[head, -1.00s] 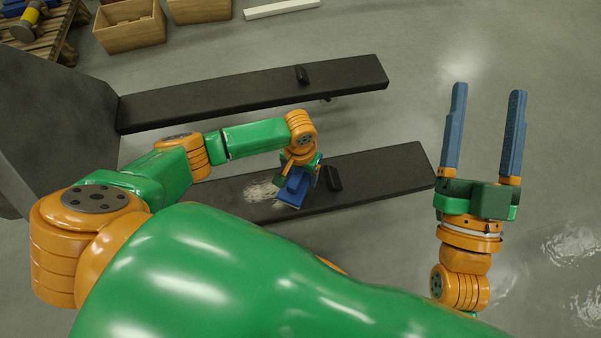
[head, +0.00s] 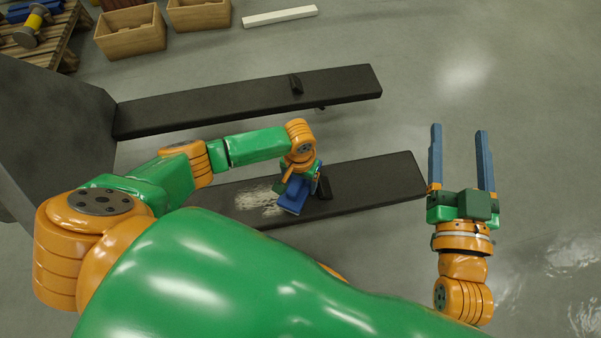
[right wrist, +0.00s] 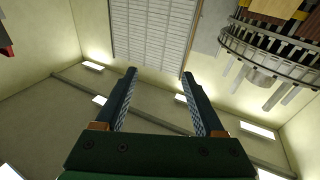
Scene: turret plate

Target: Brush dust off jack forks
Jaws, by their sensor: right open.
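Two dark jack forks run left to right in the head view, the far fork (head: 220,104) and the near fork (head: 375,183). A pale dust patch (head: 255,200) lies on the near fork. My left gripper (head: 298,192) is low over this fork, just right of the patch. A blue piece shows at its end; whether this is its fingers or a held brush is unclear, and its jaws cannot be read. My right gripper (head: 458,128) is open and empty, raised right of the fork tips. In the right wrist view its fingers (right wrist: 158,73) stand apart with nothing between.
A small black block (head: 324,187) stands on the near fork beside my left gripper; another (head: 296,83) is on the far fork. A dark upright body (head: 60,130) joins the forks at left. Wooden boxes (head: 130,35) and a white bar (head: 280,16) lie behind. Floor at right is clear.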

